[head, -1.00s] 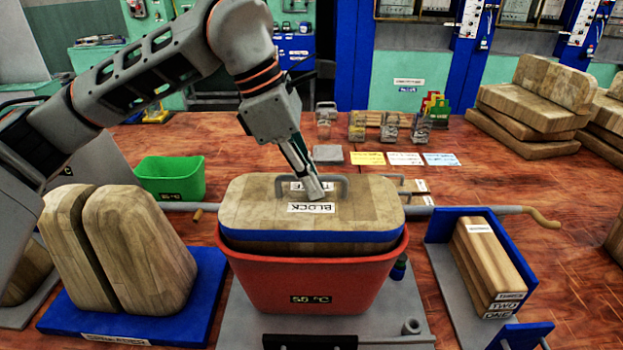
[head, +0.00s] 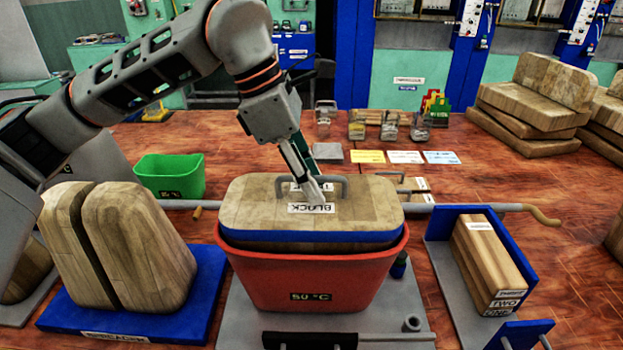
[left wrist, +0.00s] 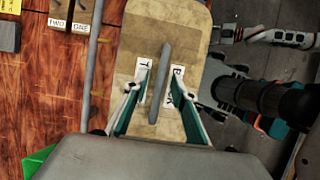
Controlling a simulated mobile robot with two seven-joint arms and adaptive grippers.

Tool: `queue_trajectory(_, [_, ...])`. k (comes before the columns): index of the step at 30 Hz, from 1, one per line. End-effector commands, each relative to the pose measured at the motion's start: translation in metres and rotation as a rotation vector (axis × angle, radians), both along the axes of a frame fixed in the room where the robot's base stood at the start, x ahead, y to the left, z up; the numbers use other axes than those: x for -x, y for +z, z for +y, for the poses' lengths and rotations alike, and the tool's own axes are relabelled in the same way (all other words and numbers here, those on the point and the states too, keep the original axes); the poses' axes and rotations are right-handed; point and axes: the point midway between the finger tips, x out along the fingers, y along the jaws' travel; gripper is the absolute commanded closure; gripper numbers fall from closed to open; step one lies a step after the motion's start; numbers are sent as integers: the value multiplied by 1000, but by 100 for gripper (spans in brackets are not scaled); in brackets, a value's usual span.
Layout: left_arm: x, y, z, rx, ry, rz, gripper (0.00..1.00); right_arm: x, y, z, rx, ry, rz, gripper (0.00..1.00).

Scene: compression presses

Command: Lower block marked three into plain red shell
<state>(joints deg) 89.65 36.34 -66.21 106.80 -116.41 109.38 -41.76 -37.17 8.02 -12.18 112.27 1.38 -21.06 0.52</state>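The wooden block (head: 245,208) has a blue band, a metal handle and a "BLOCK" label; a second label starting with T is partly hidden. It sits level in the red shell (head: 318,287), marked 50 °C, with its upper part above the rim. My left gripper (head: 318,194) is at the handle from above. In the left wrist view its fingers (left wrist: 156,98) stand apart on either side of the handle, with gaps to it, over the block's top (left wrist: 165,30). The block's lower part is hidden inside the shell. My right gripper is not seen.
Wooden pieces stand on a blue base (head: 190,320) at left. Stacked bars marked one and two (head: 480,255) lie in a blue holder (head: 455,225) at right. A green bin (head: 165,178) is behind left. A grey rod with a bent handle (head: 535,213) runs behind the shell.

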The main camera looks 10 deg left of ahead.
Motion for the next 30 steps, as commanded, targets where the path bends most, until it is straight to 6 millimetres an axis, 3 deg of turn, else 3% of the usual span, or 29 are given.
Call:
queue_trajectory(4, [1,-4,1,-6,0,8,74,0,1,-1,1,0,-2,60])
queue_trajectory(8, [1,5,4,-4,2,5,74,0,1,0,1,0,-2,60])
queue_trajectory(21, [6,83,34,-1,3,-1,74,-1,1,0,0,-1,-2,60])
queue_trajectory(30, [9,109,45,-1,1,1,74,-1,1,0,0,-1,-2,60])
